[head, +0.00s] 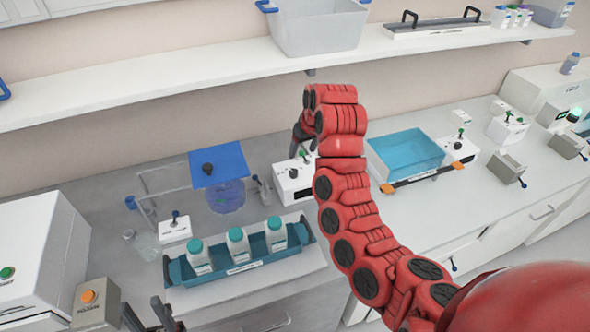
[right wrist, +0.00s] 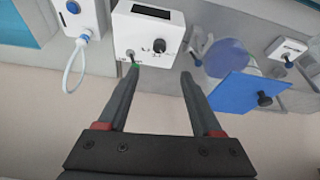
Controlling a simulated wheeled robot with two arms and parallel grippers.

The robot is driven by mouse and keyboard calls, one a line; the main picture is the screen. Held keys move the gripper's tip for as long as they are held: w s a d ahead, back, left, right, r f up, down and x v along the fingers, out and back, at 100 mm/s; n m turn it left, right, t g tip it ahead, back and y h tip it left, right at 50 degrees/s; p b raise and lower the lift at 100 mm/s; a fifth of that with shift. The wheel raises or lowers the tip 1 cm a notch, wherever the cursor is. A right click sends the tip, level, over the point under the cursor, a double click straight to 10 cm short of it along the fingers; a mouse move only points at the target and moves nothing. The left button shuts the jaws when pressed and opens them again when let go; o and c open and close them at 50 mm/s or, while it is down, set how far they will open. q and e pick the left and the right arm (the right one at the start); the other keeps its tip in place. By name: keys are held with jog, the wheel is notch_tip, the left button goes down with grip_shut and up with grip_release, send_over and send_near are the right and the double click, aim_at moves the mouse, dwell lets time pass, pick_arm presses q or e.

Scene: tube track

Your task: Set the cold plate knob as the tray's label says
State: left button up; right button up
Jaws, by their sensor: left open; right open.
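A white control box (head: 292,180) with a dark knob stands mid-bench, partly behind my right arm; I cannot read which device it is. The right wrist view shows its display, black knob (right wrist: 159,46) and a green-tipped toggle (right wrist: 132,60). My right gripper (right wrist: 160,76) is open and empty, its fingertips just short of the box's knob face. It also shows in the head view (head: 303,134), partly hidden by its arm. A teal tray (head: 183,272) holds three teal-capped bottles; its front label (head: 244,268) is too small to read. My left gripper (head: 149,316) is open at the bottom edge.
A blue square panel (head: 228,160) with a black knob stands above a round blue vessel (head: 226,197), left of the box. A small white switch box (head: 174,230) is nearby. A blue water bath (head: 405,152) stands to the right. A shelf (head: 180,82) runs above.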

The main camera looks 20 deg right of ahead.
aim_at(293, 171)
jog(key=p+x, duration=0.2)
jog(key=x, duration=1)
jog(key=shift+w+f+p, duration=0.2)
jog(key=shift+f+p, duration=0.05)
jog(key=shift+p, duration=0.05)
jog(key=shift+w+f, duration=0.2)
jog(key=shift+w, duration=0.05)
jog(key=shift+x, duration=0.85)
jog(key=shift+s, duration=0.1)
grip_shut()
